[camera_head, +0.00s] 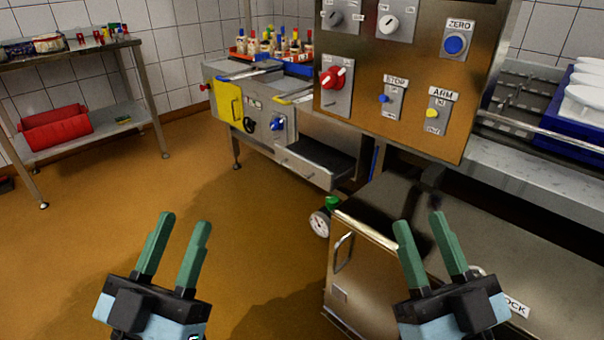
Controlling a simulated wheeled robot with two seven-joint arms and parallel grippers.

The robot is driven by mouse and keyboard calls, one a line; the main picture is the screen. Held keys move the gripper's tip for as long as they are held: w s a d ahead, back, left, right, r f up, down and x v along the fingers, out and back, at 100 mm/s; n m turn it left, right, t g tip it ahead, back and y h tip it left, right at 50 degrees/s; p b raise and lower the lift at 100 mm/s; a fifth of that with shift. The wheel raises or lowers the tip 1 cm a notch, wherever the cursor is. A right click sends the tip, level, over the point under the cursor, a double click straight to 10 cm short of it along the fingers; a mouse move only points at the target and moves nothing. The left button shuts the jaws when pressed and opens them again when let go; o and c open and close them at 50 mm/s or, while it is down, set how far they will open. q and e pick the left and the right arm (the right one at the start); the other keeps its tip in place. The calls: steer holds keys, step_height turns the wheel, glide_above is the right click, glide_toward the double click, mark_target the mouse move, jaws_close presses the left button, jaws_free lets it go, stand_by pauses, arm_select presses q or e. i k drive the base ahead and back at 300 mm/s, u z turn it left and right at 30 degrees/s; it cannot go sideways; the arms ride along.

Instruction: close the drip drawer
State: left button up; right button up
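A drawer (303,170), which looks like the drip drawer, stands pulled out below the steel bench unit in the upper middle of the head view. Its grey front with a small handle faces the lower left, and its dark inside shows behind the front. My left gripper (182,228) is open and empty over the brown floor, well below and left of the drawer. My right gripper (420,224) is open and empty in front of the steel cabinet at lower right. Neither gripper touches the drawer.
A control panel (408,120) with knobs and switches stands right of the drawer. A steel cabinet (362,262) with a handle and a round gauge (320,224) are nearer. A side table (88,54) with a red bin (56,130) stands left. The floor between is clear.

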mark_target(326, 166)
steer(key=u, duration=1.25)
steer(key=i, duration=1.9)
steer(key=z, duration=3.15)
steer(key=i, duration=0.5)
steer(key=z, duration=0.05)
